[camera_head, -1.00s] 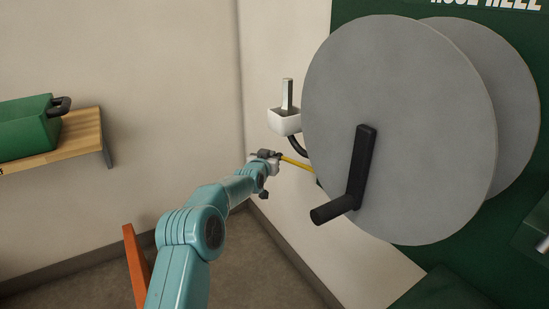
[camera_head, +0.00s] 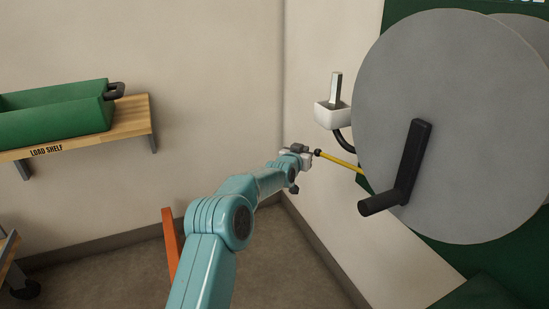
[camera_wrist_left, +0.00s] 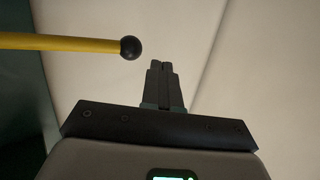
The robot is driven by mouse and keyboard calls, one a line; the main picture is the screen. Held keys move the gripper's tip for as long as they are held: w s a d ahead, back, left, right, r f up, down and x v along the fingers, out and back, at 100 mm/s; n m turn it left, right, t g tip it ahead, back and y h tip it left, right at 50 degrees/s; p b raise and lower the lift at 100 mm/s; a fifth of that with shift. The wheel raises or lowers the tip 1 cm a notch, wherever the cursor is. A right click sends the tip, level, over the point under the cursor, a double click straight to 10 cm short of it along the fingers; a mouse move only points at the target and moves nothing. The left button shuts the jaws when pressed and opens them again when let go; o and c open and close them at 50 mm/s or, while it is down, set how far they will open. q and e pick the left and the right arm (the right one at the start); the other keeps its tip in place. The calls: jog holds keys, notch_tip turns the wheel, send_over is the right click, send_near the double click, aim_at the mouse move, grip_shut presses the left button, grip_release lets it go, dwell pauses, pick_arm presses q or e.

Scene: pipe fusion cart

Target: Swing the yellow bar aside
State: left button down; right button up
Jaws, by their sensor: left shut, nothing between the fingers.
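The yellow bar (camera_head: 341,161) sticks out from behind the large grey reel disc and ends in a black ball. In the left wrist view the yellow bar (camera_wrist_left: 60,42) comes in from the left, its ball near the fingertips. My left gripper (camera_head: 309,151) is at the ball end of the bar in the head view. In the left wrist view my left gripper (camera_wrist_left: 162,68) is shut and empty, with its fingers to the right of the ball and a small gap showing between them. The bar's far end is hidden behind the disc. My right gripper is not in view.
The grey reel disc (camera_head: 465,110) with its black crank handle (camera_head: 410,165) stands at the right. A white holder (camera_head: 332,116) is on the wall above the bar. A wooden shelf (camera_head: 135,115) with a green bin (camera_head: 60,115) is at the left. An orange post (camera_head: 171,240) stands beside my arm.

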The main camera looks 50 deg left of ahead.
pick_arm(q)
jog(key=s+a+r+p, duration=0.1)
jog(key=s+a+r, duration=0.1)
jog(key=s, duration=0.8)
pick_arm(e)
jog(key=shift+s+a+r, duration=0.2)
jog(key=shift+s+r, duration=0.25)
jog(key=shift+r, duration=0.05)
pick_arm(q)
jog(key=shift+a, duration=0.1)
jog(key=shift+f, duration=0.1)
